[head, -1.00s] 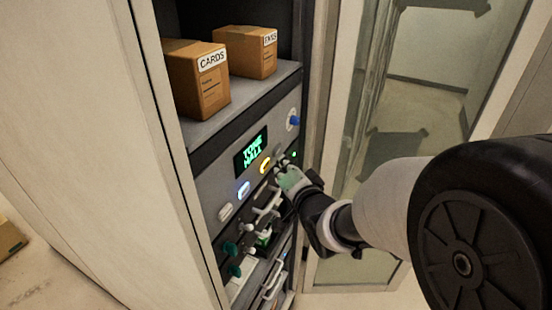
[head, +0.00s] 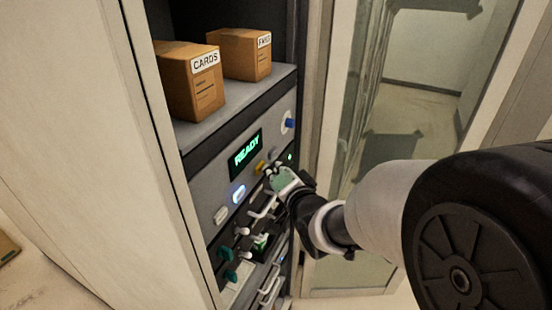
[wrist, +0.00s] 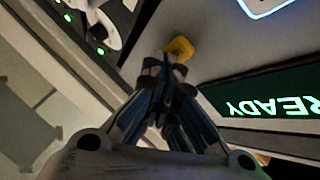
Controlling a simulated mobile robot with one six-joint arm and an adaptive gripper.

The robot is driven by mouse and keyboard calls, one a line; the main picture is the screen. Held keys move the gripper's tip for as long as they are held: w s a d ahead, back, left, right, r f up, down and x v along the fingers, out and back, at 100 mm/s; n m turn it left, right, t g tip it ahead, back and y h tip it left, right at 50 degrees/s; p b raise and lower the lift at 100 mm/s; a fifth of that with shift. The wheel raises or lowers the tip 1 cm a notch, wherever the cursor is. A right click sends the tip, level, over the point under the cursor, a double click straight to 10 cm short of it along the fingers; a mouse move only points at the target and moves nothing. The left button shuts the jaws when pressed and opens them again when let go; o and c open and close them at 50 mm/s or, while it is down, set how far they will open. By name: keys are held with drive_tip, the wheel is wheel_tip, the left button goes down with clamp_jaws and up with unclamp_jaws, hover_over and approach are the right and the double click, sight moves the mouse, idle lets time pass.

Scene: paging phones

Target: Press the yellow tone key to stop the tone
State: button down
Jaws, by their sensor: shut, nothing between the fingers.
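The yellow tone key (head: 260,167) sits on the grey panel below the display, and it is not lit. It also shows in the wrist view (wrist: 180,48), just beyond my fingertips. My gripper (head: 275,172) is shut and empty, with its tips at the right of the yellow key in the head view. In the wrist view my gripper (wrist: 165,65) is at the key's edge; I cannot tell whether it touches. The display (head: 246,154) reads READY in green, also in the wrist view (wrist: 275,106).
A blue-white lit key (head: 238,194) and a white key (head: 221,215) lie left of the yellow one. A blue knob (head: 290,123) is upper right. Handles and green knobs (head: 230,275) are below. Boxes (head: 194,85) stand on the shelf above. A glass door (head: 385,150) is at right.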

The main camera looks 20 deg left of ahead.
drive_tip(key=shift+d, duration=0.4)
drive_tip(key=shift+s+d, duration=0.15)
drive_tip(key=shift+d, duration=1.35)
drive_tip(key=shift+s+d, duration=0.15)
drive_tip(key=shift+d, duration=1.3)
drive_tip(key=s+d+f+h+b, duration=0.2)
drive_tip(key=d+f+h+b, duration=0.15)
drive_tip(key=d, duration=0.35)
drive_tip(key=s+d+f+g+h+b, duration=0.1)
drive_tip(key=s+d+f+h+b, duration=0.15)
drive_tip(key=d+b, duration=0.4)
drive_tip(key=s+d+f+h+b, duration=0.2)
drive_tip(key=s+d+f+h, duration=0.15)
drive_tip(key=d, duration=0.45)
drive_tip(key=s+d+f+n+g+b, duration=0.1)
drive_tip(key=s+d+f+g+b, duration=0.2)
drive_tip(key=s, duration=0.6)
drive_tip(key=s+d+f+n+g+b, duration=0.2)
drive_tip(key=s+d+f+g+b, duration=0.1)
drive_tip(key=s+f, duration=0.4)
drive_tip(key=s+d+b, duration=0.1)
drive_tip(key=s+b, duration=0.1)
drive_tip(key=s, duration=0.1)
drive_tip(key=shift+s+h, duration=0.15)
drive_tip(key=shift+h, duration=0.2)
